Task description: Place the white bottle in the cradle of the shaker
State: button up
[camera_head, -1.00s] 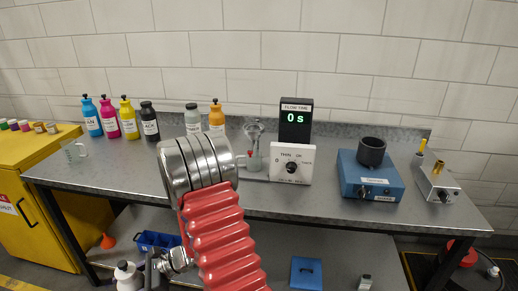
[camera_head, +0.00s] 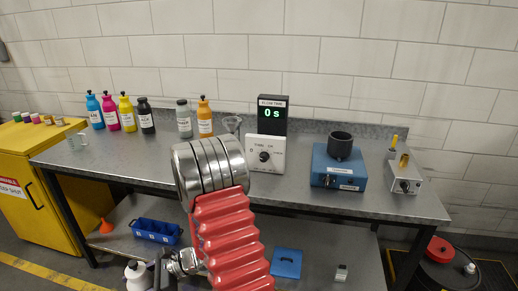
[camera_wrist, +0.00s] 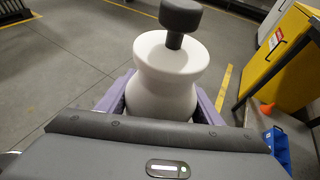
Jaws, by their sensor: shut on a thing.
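The white bottle (camera_wrist: 165,75) with a dark grey stopper stands between the purple fingers of my gripper (camera_wrist: 160,98) in the wrist view. My gripper is shut on it. In the head view the bottle (camera_head: 136,274) shows at the bottom left, low in front of the bench, partly cut off by the frame's edge. The shaker (camera_head: 338,172) is a blue box on the right part of the bench top. Its dark round cradle (camera_head: 340,144) sits on top and looks empty. The bottle is well apart from it, to the left and lower.
Several coloured bottles (camera_head: 126,114) stand at the bench's back left. A white timer box (camera_head: 265,154) stands left of the shaker, a metal box (camera_head: 404,176) right of it. The bench edge (camera_head: 330,212) and yellow cabinet (camera_head: 45,160) border the floor. A blue bin (camera_head: 155,232) sits on the lower shelf.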

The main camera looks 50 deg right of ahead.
aim_at(338, 151)
jog(key=z, duration=0.05)
jog(key=k, duration=1.6)
jog(key=z, duration=0.95)
jog(key=i, duration=1)
